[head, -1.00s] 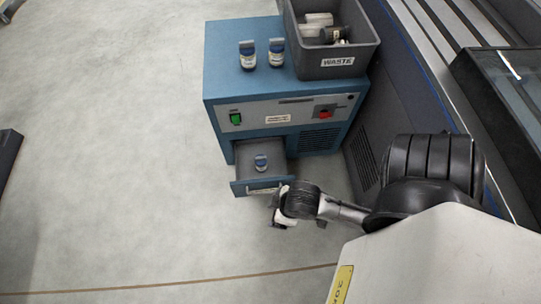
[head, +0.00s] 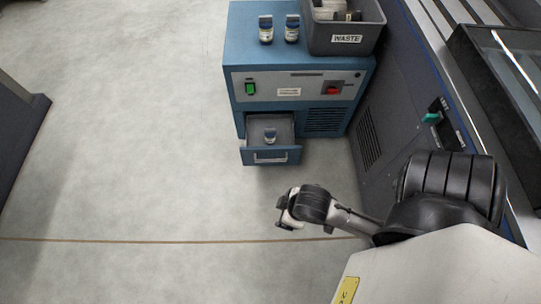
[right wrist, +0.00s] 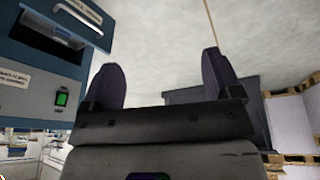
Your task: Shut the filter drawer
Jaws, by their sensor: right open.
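The filter drawer (head: 270,157) is a blue-fronted grey drawer with a pale handle, low in the blue cabinet (head: 238,92). It is pulled out, and a small filter with a blue-grey top (head: 270,135) sits inside. The drawer (right wrist: 80,14) also shows at the upper left of the right wrist view. My right gripper (head: 284,212) is in front of the drawer and below it in the head view, apart from it. In the right wrist view its two dark fingers (right wrist: 160,78) are spread with nothing between them. My left gripper is not in view.
A large dark machine with a green handle (head: 431,117) lines the right side. The floor left of the cabinet is clear.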

